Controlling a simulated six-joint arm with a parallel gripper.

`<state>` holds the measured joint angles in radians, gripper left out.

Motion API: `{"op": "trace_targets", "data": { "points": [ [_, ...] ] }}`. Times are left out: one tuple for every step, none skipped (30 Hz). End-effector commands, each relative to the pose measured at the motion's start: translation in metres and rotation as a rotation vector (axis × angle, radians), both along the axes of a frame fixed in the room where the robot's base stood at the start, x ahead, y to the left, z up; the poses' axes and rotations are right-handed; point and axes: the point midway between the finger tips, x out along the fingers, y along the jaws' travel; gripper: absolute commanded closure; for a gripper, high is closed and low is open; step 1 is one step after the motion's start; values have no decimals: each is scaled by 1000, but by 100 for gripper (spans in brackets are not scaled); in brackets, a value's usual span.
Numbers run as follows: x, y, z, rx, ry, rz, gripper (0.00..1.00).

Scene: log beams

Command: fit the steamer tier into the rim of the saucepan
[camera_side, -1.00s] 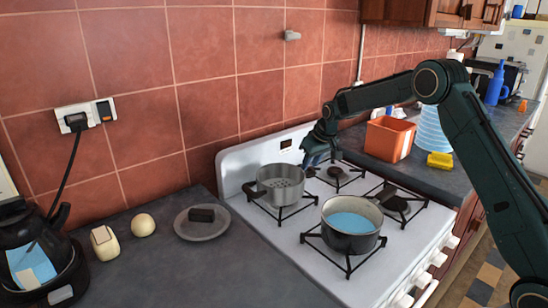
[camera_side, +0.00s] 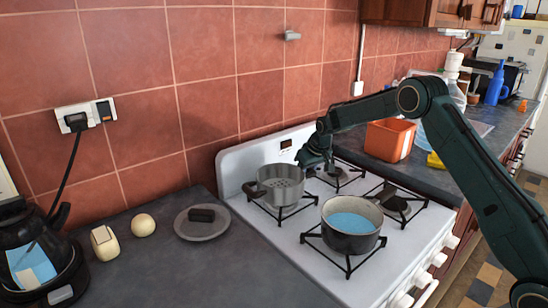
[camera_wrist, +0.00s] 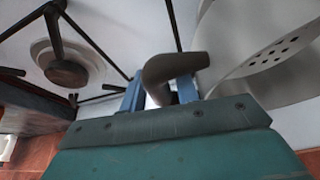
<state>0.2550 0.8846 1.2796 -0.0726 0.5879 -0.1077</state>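The steamer tier (camera_side: 281,190) is a grey pot with a perforated bottom and side handles, upright on the back-left burner. My gripper (camera_side: 318,168) is low at the tier's right side. In the wrist view, my gripper (camera_wrist: 160,92) has its two blue fingers apart, with the tier's brown handle (camera_wrist: 172,67) at and between their tips. Whether the fingers touch the handle cannot be told.
A tiled wall (camera_side: 200,90) stands close behind the stove (camera_side: 300,250). A grey lid (camera_side: 202,230) with a black knob, two pale shakers and a kettle (camera_side: 40,260) are on the left counter. An orange container (camera_side: 390,140) is right of the stove.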

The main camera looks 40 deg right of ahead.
Motion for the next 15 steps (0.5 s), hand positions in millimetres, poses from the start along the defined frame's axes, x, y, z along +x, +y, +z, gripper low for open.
{"op": "trace_targets", "data": {
  "points": [
    [0, 0, 0, 0, 0, 0, 69],
    [0, 0, 0, 0, 0, 0, 69],
    [0, 0, 0, 0, 0, 0, 69],
    [0, 0, 0, 0, 0, 0, 69],
    [0, 0, 0, 0, 0, 0, 69],
    [0, 0, 0, 0, 0, 0, 69],
    [0, 0, 0, 0, 0, 0, 69],
    [0, 0, 0, 0, 0, 0, 73],
    [0, 0, 0, 0, 0, 0, 81],
    [0, 0, 0, 0, 0, 0, 87],
    [0, 0, 0, 0, 0, 0, 93],
    [0, 0, 0, 0, 0, 0, 100],
    [0, 0, 0, 0, 0, 0, 100],
    [0, 0, 0, 0, 0, 0, 100],
    [0, 0, 1, 0, -2, 0, 100]
  ]
}}
